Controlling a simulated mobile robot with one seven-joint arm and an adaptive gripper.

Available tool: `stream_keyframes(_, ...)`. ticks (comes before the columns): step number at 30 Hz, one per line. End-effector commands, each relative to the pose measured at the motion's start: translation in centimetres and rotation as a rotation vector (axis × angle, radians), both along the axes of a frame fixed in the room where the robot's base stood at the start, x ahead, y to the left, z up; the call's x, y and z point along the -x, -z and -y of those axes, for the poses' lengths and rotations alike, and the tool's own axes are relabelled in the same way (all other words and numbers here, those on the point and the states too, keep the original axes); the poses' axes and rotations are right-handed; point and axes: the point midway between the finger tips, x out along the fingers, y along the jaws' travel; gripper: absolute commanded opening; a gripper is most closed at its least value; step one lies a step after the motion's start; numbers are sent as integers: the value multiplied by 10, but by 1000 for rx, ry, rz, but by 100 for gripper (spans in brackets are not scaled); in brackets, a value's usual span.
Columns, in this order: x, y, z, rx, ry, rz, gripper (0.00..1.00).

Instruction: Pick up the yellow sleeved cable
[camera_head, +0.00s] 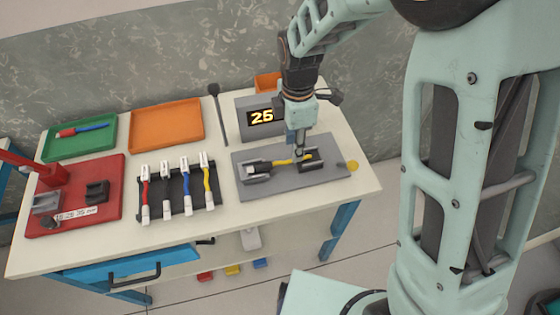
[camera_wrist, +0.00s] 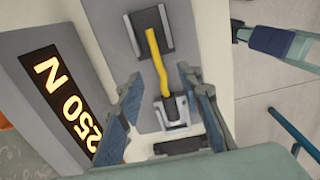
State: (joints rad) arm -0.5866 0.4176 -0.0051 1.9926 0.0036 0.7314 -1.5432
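A yellow sleeved cable (camera_head: 285,161) lies across a grey plate, its two ends at dark-and-silver clamps. In the wrist view this cable (camera_wrist: 157,62) runs between the two clamps. My gripper (camera_head: 298,150) is above the right part of the cable. In the wrist view my gripper (camera_wrist: 165,82) has its fingers apart, one on each side of the cable's near end, with a gap to it. Whether the fingertips are level with the cable is hard to tell. Another yellow cable (camera_head: 208,182) stands in a black rack (camera_head: 178,190) beside red and blue ones.
The grey plate (camera_head: 325,176) has a display box (camera_head: 248,118) reading 250 N behind it. A red fixture (camera_head: 105,212), a green tray (camera_head: 55,145) holding a red-and-blue item and an empty orange tray (camera_head: 165,128) are left. The table's front strip is clear.

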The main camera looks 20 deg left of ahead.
Motion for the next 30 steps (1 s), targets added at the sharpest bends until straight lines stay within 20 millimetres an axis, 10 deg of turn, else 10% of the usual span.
stream_keyframes(19, 0, 49, -5, 1, 1, 1, 33)
stream_keyframes(30, 0, 49, -5, 0, 2, 0, 0)
